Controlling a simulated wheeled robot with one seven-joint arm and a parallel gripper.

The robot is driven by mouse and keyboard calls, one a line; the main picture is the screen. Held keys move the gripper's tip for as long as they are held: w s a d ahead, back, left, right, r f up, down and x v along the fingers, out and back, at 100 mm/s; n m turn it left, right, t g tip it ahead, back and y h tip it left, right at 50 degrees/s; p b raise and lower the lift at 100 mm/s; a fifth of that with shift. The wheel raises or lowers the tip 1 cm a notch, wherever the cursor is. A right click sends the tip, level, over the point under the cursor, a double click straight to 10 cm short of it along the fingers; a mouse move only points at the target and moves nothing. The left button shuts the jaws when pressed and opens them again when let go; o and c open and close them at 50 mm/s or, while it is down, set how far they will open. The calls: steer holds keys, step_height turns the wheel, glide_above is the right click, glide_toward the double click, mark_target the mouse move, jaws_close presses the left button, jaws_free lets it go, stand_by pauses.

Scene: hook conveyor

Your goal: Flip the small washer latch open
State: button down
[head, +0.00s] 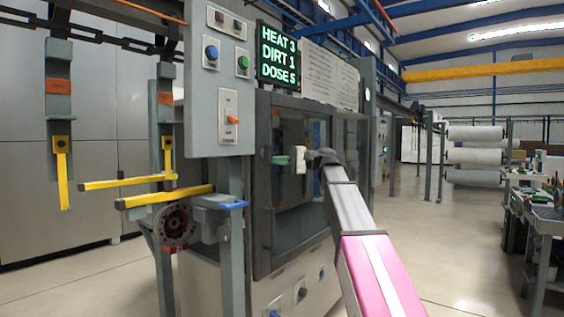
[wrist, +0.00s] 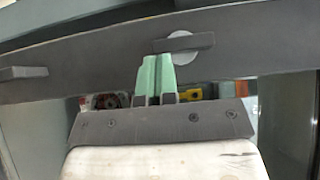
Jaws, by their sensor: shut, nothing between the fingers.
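The latch (wrist: 205,41) is a dark flat lever over a pale round disc, set on a dark frame bar in the wrist view. It lies roughly along the bar. My gripper (wrist: 158,62) has pale green fingers, closed together and empty. Their tips are just below the left part of the lever; I cannot tell whether they touch it. In the head view my gripper (head: 281,160) points left at the front of the grey washer cabinet (head: 262,215), near its left door post. I cannot make out the latch there.
A grey panel (head: 205,150) with buttons and an orange switch stands left of the washer. Yellow bars (head: 130,182) and a round dark flange (head: 175,225) are further left. A dark handle (wrist: 25,73) sits on the same bar.

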steer(key=shift+s+a+f+m+y, duration=0.1)
steer(key=shift+s+f+m+y, duration=0.15)
steer(key=shift+m+y, duration=0.5)
stand_by(0.5)
steer(key=s+a+m+t+y, duration=0.1)
steer(key=m+t+y, duration=0.1)
steer(key=m, duration=0.3)
steer(key=s+m+t+y, duration=0.1)
steer(key=m+t, duration=0.4)
steer(key=m, duration=0.1)
steer(key=s+a+m+t+y, duration=0.1)
steer(key=m+t+y, duration=0.1)
steer(key=m, duration=0.3)
steer(key=shift+s+a+f+t+y, duration=0.15)
steer(key=shift+a+f+t+y, duration=0.25)
steer(key=shift+t, duration=0.5)
steer(key=shift+s+a+r, duration=0.25)
steer(key=shift+s, duration=0.1)
steer(key=shift+f, duration=0.15)
steer(key=s+d+f, duration=0.4)
steer(key=d+f, duration=0.1)
steer(key=f, duration=0.5)
steer(key=shift+s+d+f, duration=0.15)
steer(key=shift+d+f, duration=0.15)
steer(key=shift+f, duration=0.1)
